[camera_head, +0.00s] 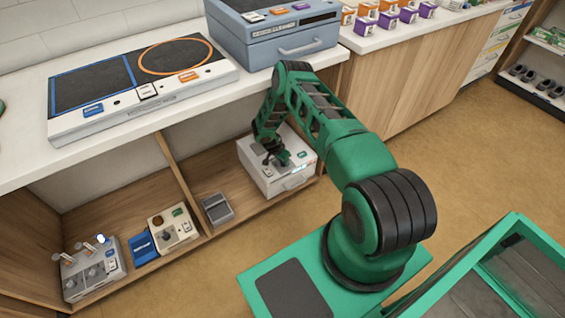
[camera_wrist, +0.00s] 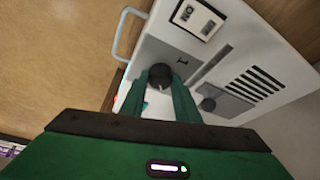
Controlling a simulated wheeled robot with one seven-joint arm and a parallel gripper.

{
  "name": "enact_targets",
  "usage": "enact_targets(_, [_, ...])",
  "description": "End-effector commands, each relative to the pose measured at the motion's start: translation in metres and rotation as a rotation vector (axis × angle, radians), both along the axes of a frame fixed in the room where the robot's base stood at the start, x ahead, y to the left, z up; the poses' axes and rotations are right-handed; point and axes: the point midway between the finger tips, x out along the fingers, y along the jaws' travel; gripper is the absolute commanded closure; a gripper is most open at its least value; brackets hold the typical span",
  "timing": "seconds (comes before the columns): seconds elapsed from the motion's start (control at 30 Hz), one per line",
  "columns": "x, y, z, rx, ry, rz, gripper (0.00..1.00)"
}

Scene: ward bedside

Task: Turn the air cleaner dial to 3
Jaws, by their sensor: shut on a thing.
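The white boxy unit with a front handle (camera_head: 272,184) stands in the right part of the low shelf, and I take it to be the air cleaner. Its top panel (camera_wrist: 150,50) fills the wrist view, tilted. A round black dial (camera_wrist: 161,72) sits between my fingertips, with a pale mark on its near side. A printed "1" shows beside it; other numbers are hidden or too small to read. My gripper (camera_wrist: 160,90) is shut on the dial, a green finger on either side. In the head view my gripper (camera_head: 278,158) reaches down onto the unit's top.
The white counter (camera_head: 190,118) overhangs the shelf. A beige dial box (camera_head: 173,228), a grey device (camera_head: 217,208) and a knobbed panel (camera_head: 92,270) stand to the left.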

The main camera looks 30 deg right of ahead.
Motion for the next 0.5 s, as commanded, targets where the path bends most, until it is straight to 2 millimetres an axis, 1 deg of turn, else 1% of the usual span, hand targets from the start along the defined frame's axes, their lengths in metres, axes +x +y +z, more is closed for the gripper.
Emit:
enact_targets(0.03, [0.0023,0.0053,-0.0008,0.008,-0.003,-0.014,0.94])
enact_targets(0.23, [0.0028,0.0056,-0.0009,0.009,-0.003,-0.067,0.94])
enact_targets(0.5, [0.0032,0.0056,-0.0008,0.008,-0.005,-0.083,0.94])
